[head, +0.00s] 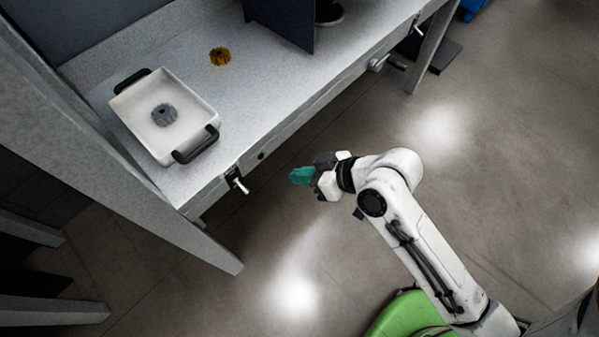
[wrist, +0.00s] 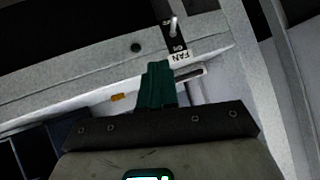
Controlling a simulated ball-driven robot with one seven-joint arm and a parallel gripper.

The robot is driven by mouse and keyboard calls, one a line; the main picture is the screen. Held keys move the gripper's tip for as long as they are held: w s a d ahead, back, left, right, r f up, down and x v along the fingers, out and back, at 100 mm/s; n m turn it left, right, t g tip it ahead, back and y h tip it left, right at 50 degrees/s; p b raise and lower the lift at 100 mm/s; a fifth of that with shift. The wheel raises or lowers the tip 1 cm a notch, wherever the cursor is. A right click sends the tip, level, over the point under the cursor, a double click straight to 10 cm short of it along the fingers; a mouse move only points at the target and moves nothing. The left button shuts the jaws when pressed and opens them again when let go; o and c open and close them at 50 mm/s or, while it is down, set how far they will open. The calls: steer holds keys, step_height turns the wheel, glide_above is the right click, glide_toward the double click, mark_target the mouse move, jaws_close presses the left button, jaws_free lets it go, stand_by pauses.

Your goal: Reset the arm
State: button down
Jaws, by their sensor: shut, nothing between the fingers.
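My arm is white and reaches up and left from the lower right of the head view, bent at the elbow. My gripper (head: 302,175), with teal fingers, is off the front edge of the workbench (head: 345,52), over the floor and apart from everything. In the wrist view the teal fingers of my gripper (wrist: 156,84) are together with nothing between them. A switch panel labelled FAN (wrist: 180,55) on the bench front shows beyond the fingertips.
A white tray (head: 140,104) with black handles holds a grey gear-like part (head: 164,115) on the bench. A yellow gear-like part (head: 219,56) lies behind it. A dark upright panel (head: 283,18) stands further right. Open floor (head: 480,150) lies right of the bench.

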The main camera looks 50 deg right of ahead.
stand_by(0.4)
steer(key=s+d+f+m+g+h, duration=0.1)
steer(key=s+f+g+h, duration=0.1)
steer(key=s, duration=0.4)
steer(key=s+d+f+m+g+h, duration=0.1)
steer(key=s+d+f+g+h, duration=0.1)
steer(key=s+f+g, duration=0.2)
steer(key=s+g, duration=0.2)
steer(key=shift+s+d+f+g, duration=0.2)
steer(key=shift+s+g, duration=0.1)
steer(key=shift+g, duration=0.1)
